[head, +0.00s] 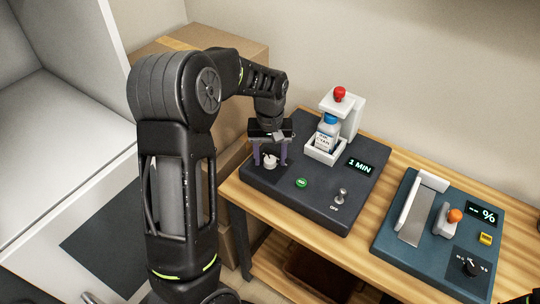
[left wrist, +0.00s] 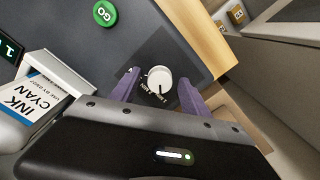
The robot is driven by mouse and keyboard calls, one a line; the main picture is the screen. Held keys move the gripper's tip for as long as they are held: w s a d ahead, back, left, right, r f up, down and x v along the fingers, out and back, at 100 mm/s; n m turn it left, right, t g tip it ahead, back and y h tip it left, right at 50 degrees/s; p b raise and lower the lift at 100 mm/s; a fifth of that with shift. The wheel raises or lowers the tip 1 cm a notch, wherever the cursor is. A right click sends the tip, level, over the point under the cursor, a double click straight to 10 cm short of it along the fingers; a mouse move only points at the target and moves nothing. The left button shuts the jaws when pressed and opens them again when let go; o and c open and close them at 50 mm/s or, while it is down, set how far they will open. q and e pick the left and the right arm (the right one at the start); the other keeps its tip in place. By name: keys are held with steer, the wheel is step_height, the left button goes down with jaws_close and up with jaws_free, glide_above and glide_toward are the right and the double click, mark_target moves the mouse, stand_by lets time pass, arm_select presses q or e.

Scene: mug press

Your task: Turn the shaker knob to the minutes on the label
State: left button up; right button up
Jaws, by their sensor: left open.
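The white shaker knob (head: 269,160) sits on the front left of the dark shaker base (head: 318,205). The shaker display (head: 360,166) reads 1 MIN.
A green GO button (head: 301,183) and a toggle switch (head: 342,195) marked OFF are on the shaker base. A red knob (head: 340,93) tops the holder. At right, a blue press unit (head: 400,255) has an orange-tipped lever (head: 454,216). Wooden tabletop (head: 395,166) separates the units.

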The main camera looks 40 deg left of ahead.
arm_select(q)
steer(key=shift+c, duration=0.2)
jaws_close()
stand_by(0.3)
steer(key=shift+m, duration=0.4)
steer(key=m+b, duration=0.1)
steer(key=m, duration=0.8)
steer(key=shift+m+b, duration=0.3)
steer(key=shift+b, duration=0.1)
steer(key=m, duration=0.4)
steer(key=shift+r+m, duration=0.1)
steer(key=shift+m, duration=0.2)
steer(key=m, duration=0.5)
